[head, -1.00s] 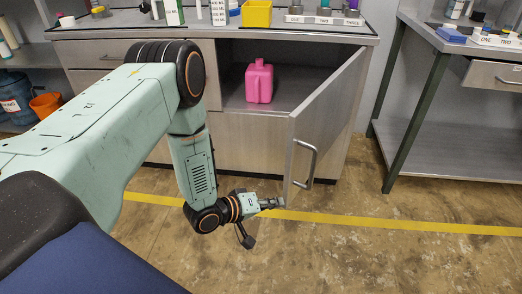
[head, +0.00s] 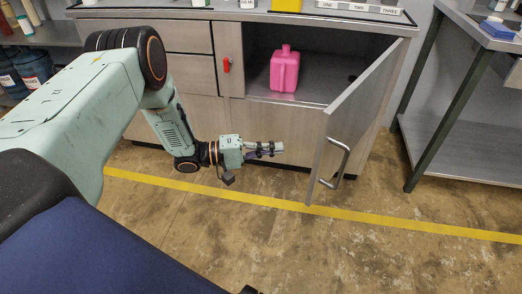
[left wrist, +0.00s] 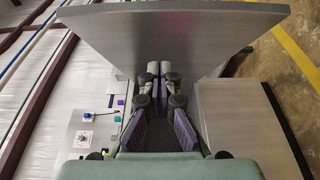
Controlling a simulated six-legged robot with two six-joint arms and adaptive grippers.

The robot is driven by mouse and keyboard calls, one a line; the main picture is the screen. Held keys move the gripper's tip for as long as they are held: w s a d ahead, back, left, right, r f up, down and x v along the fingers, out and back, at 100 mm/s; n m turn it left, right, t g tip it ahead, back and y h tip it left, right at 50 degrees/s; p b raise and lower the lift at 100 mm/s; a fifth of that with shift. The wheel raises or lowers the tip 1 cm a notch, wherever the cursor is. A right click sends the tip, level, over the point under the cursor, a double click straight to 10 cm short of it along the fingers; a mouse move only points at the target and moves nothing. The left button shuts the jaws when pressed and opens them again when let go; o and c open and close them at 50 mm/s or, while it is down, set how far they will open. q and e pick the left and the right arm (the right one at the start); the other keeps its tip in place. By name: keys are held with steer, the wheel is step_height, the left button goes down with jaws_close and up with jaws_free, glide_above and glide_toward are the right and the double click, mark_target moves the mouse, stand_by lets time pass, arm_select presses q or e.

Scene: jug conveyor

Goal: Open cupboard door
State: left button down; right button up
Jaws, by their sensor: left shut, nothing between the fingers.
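The grey cupboard door (head: 352,118) is swung outward on its right side, with a metal bar handle (head: 338,165) on its outer face. The cupboard opening (head: 330,85) is exposed, and a pink jug (head: 284,70) stands upright inside. My left gripper (head: 280,148) is shut and empty, low in front of the cupboard. In the head view its fingertips point right, toward the door's inner side, with a visible gap. In the left wrist view, the gripper (left wrist: 153,72) shows its fingers together, with the door panel (left wrist: 175,35) close beyond them. My right gripper is not in view.
A red handle (head: 227,65) is on the cupboard front left of the opening. The countertop (head: 250,16) holds items at the back. A side table (head: 455,150) stands at right. The floor (head: 300,245) in front is clear, with a yellow line (head: 270,200).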

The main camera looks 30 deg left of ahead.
arm_select(q)
steer(key=w+d+b, duration=0.1)
steer(key=w+d, duration=0.1)
steer(key=d, duration=0.5)
steer(key=shift+d+b, duration=0.3)
steer(key=shift+d, duration=0.1)
